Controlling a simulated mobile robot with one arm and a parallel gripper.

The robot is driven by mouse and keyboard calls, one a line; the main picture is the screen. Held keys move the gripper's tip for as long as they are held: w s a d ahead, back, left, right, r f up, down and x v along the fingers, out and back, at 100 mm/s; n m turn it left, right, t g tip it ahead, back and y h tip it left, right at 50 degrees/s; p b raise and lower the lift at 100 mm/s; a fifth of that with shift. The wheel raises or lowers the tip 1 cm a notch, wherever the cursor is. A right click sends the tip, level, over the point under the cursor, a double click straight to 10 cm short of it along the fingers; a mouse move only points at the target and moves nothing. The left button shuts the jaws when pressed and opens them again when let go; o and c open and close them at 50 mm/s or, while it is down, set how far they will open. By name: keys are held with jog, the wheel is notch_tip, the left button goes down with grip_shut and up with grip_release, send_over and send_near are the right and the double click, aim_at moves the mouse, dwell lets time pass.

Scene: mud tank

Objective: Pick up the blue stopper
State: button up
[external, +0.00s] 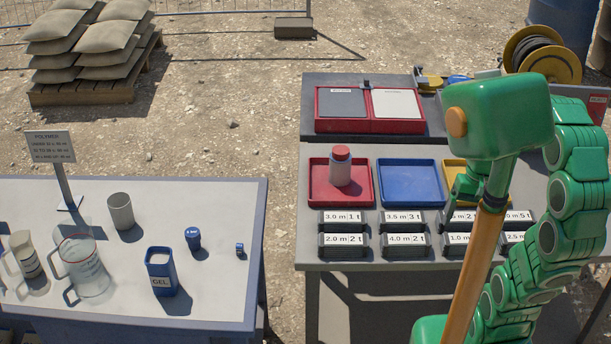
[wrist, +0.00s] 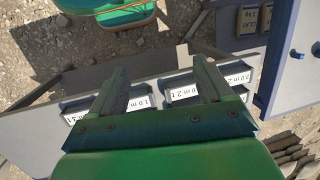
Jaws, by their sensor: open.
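A small blue stopper (external: 239,249) sits near the right edge of the left table. A larger dark blue piece (external: 193,238) stands to its left, and a blue open-topped GEL container (external: 162,271) stands in front of that. In the wrist view a small blue piece, seemingly the stopper (wrist: 296,54), lies on the pale table at far right. My gripper (external: 475,192) is over the right table, well to the right of the stopper. In the wrist view its two fingers (wrist: 161,70) are apart with nothing between them, above labelled dark blocks.
The left table also holds a grey cup (external: 120,211), a clear jug (external: 83,266) and a sign (external: 50,147). The right table has red (external: 362,197) and blue (external: 410,183) trays; a red-capped bottle (external: 341,166) stands in the red one. A gap separates the tables.

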jog(key=w+a+r+m+g+y, duration=0.1)
jog(key=w+a+y, duration=0.3)
jog(key=a, duration=1)
jog(key=w+a+m+g+y, duration=0.15)
jog(key=w+a, duration=0.55)
jog(key=a, duration=0.8)
jog(key=m+y, duration=0.5)
jog(key=m, duration=0.3)
send_over(194, 232)
jog(key=s+d, duration=0.1)
jog(key=d, duration=1.5)
notch_tip(194, 232, down, 9)
jog(key=a+f+m, duration=0.1)
jog(key=a+f, duration=0.2)
jog(key=f, duration=0.1)
jog(key=a+f+m+t, duration=0.1)
jog(key=a+f+m, duration=0.1)
jog(key=a+f, duration=0.2)
jog(key=w+a+f+m+t+y, duration=0.1)
jog(key=a+f+m, duration=0.1)
jog(key=f, duration=0.3)
jog(key=shift+w+a, duration=0.1)
jog(key=shift+a, duration=0.7)
jog(key=shift+a+f+m+t, duration=0.25)
jog(key=shift+a+f+m, duration=0.1)
jog(key=shift+a+f, duration=0.15)
jog(key=shift+x, duration=1)
jog(key=shift+w+x, duration=0.25)
jog(key=shift+x, duration=2.35)
jog(key=shift+w, duration=0.1)
